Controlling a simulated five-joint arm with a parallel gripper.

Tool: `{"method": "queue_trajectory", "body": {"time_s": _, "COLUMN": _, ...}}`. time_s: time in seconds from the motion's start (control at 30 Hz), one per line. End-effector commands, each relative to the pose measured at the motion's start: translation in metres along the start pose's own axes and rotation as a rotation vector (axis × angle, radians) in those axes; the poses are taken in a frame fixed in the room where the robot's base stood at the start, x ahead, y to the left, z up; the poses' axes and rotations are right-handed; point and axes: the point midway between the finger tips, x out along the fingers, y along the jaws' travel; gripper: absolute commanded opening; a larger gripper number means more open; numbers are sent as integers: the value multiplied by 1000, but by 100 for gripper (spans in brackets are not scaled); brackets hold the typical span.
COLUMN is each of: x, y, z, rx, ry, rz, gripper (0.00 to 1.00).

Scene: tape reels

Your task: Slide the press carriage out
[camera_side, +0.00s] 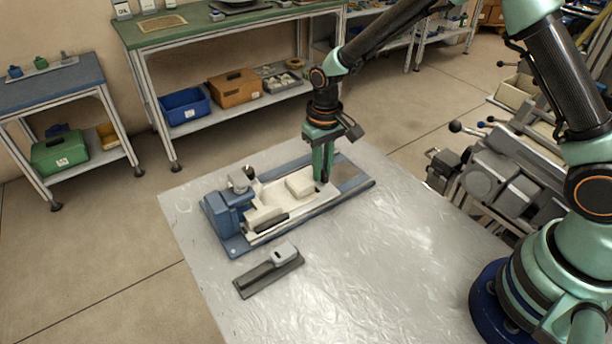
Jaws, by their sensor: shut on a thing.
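The press (228,210) is a blue block with a grey knob on top, at the left end of a long blue-grey base with rails (318,207). The cream press carriage (275,194) lies on the base between the rails, with a raised cream block (299,186) on it. My gripper (322,180) points straight down at the carriage's right end. Its green fingers are shut on a part of the carriage there; the part itself is mostly hidden between them.
A dark flat piece with a grey block (284,253) lies on the silver table (360,265) in front of the press. The table's front right is clear. Grey machinery (500,170) stands beyond the table's right edge.

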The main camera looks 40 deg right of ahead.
Motion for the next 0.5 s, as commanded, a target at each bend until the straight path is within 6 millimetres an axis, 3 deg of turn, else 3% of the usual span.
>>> {"method": "queue_trajectory", "body": {"time_s": 0.3, "x": -2, "y": 60, "z": -1, "rx": 6, "ry": 1, "rz": 0, "gripper": 0}}
{"method": "queue_trajectory", "body": {"time_s": 0.5, "x": -2, "y": 74, "z": -1, "rx": 1, "ry": 2, "rz": 0, "gripper": 0}}
